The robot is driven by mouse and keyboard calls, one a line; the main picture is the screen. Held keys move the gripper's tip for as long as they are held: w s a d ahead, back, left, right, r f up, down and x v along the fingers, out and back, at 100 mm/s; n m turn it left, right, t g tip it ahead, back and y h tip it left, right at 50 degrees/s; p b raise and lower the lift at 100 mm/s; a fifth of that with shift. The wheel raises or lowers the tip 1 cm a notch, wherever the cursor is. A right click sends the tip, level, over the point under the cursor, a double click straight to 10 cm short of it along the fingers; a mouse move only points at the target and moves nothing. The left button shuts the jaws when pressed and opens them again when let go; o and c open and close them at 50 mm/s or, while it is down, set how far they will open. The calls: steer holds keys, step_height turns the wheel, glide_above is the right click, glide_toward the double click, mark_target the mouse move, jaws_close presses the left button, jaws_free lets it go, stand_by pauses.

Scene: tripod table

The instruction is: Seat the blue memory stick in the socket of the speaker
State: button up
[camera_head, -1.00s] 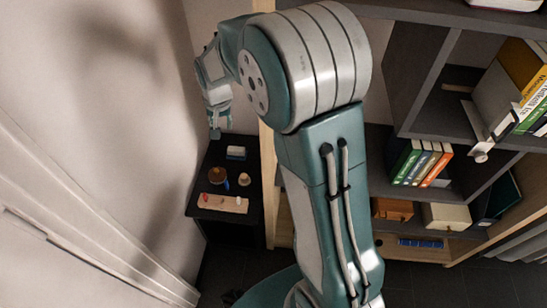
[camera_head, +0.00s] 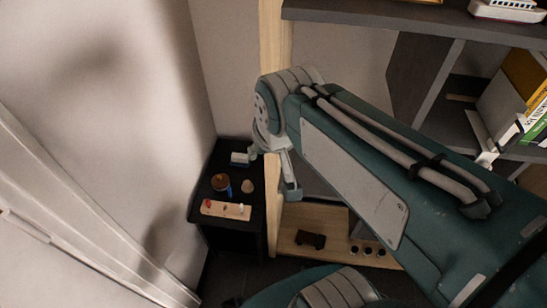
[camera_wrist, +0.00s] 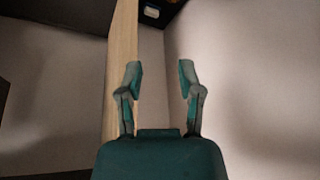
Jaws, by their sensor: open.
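A small blue upright piece (camera_head: 229,190), possibly the memory stick, shows on the small black table (camera_head: 204,190) in the head view, close beside a round brown object (camera_head: 220,181). A small white-and-grey box (camera_head: 240,159) stands at the table's back; I cannot tell whether it is the speaker, and no socket can be made out. My gripper (camera_wrist: 160,72) is open and empty, its two fingers apart in the wrist view. In the head view it hangs beside the table's right edge, above table height. The white box also shows in the wrist view (camera_wrist: 151,12).
A light wooden board (camera_head: 215,208) with small red and white pieces lies at the table's front, and a tan rounded object (camera_head: 247,186) stands behind it. A wooden shelf post (camera_head: 272,60) rises just right of the table. Walls close in the left and back.

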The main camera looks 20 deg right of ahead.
steer(key=shift+n+t, duration=0.3)
steer(key=shift+n, duration=0.1)
steer(key=s, duration=0.4)
steer(key=shift+s+d, duration=0.1)
steer(key=shift+s, duration=0.15)
steer(key=shift+o, duration=0.5)
steer(key=shift+s+f, duration=0.1)
steer(key=shift+s, duration=0.05)
steer(key=m+g+h, duration=0.1)
steer(key=m+g, duration=0.3)
steer(key=m, duration=0.3)
glide_above(229, 188)
steer(key=s, duration=0.1)
step_height(229, 188, down, 41)
steer(key=f, duration=0.7)
steer(key=w+f, duration=0.1)
steer(key=f, duration=0.3)
steer(key=shift+w+f, duration=0.1)
steer(key=shift+f, duration=0.1)
jaws_close()
